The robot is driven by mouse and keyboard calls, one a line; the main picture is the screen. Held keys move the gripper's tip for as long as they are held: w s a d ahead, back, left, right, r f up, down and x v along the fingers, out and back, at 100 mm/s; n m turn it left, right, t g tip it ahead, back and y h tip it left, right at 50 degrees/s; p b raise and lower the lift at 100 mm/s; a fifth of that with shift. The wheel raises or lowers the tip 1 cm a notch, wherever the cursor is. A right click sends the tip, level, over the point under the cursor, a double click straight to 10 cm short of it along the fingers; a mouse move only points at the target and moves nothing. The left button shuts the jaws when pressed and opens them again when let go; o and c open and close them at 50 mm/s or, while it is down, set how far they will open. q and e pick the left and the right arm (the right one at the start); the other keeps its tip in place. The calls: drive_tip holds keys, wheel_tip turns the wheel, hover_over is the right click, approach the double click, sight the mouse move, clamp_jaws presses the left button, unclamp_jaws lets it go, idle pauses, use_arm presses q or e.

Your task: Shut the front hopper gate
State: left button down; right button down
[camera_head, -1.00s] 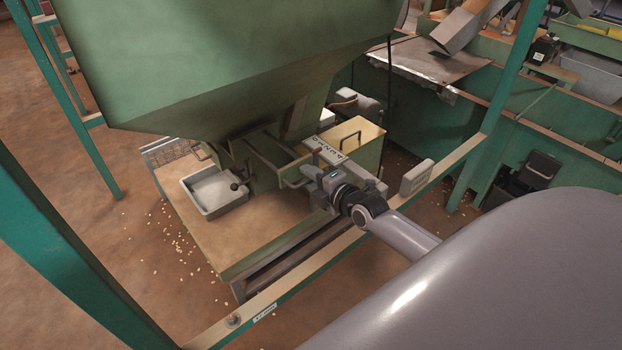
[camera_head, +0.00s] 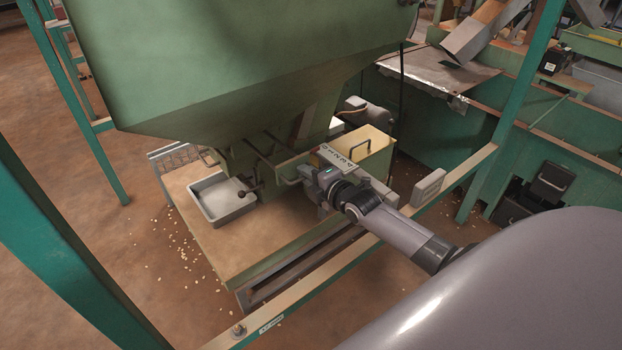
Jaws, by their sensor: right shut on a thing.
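The green front hopper (camera_head: 240,70) fills the upper left of the head view and narrows to an outlet over a bench. A gate with thin rails and a looped handle (camera_head: 289,181) sticks out from the outlet's front. My right gripper (camera_head: 308,174) is at this handle and shut on it, though the fingers are small and partly merge with the handle. How far the gate covers the opening is hidden under the hopper. My left gripper is not in view.
A grey tray (camera_head: 222,199) stands on the bench (camera_head: 215,240), left of the gate, beside a dark-knobbed lever (camera_head: 243,193). A yellowish box (camera_head: 368,145) with a label stands behind my gripper. Green frame posts and a rail (camera_head: 290,307) cross in front. Nuts lie scattered on the floor.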

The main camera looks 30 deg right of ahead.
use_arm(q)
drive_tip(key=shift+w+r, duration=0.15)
use_arm(e)
drive_tip(key=shift+w+r, duration=0.15)
drive_tip(key=shift+r, duration=0.05)
drive_tip(key=c, duration=1.3)
unclamp_jaws()
drive_tip(key=shift+f, duration=0.1)
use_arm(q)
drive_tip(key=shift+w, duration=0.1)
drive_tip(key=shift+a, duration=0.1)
